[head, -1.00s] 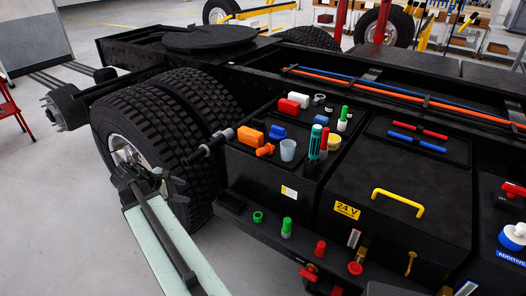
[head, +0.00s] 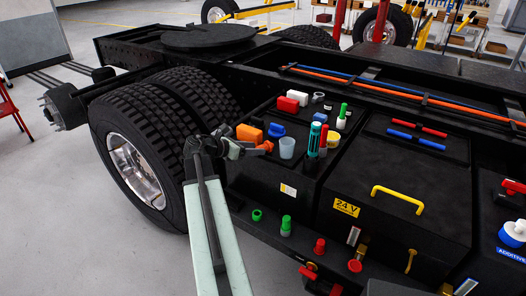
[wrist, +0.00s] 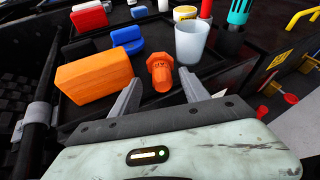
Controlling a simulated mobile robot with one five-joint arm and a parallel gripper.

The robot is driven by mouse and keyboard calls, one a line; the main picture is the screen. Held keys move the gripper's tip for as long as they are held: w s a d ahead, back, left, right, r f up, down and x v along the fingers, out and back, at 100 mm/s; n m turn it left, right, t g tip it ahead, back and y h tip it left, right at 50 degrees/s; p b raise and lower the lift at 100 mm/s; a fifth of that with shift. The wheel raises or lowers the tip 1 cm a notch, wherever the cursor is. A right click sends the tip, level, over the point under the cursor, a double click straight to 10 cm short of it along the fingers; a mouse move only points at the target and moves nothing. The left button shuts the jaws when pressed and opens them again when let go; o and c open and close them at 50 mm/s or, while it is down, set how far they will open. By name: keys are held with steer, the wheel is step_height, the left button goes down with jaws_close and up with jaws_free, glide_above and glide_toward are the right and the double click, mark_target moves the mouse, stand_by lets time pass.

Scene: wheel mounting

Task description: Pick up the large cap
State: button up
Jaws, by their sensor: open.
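I cannot tell for sure which item is the large cap. A small orange flanged, cap-like piece (head: 264,147) lies on the black box top. In the wrist view this orange piece (wrist: 161,74) lies on its side just ahead of and between my fingertips. My gripper (wrist: 158,80) is open, its two fingers apart and nothing held. In the head view my gripper (head: 240,148) is at the left edge of the box top, close to the orange piece.
An orange block (wrist: 94,78) is left of my fingers and a translucent cup (wrist: 190,42) to the right. A teal-topped bottle (head: 314,138) and red block (head: 298,97) are also on the box. A large tyre (head: 143,130) stands left; a yellow handle (head: 398,200) is right.

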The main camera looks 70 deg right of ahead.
steer(key=x, duration=0.3)
steer(key=shift+s+b, duration=0.1)
steer(key=shift+b, duration=0.3)
jaws_close()
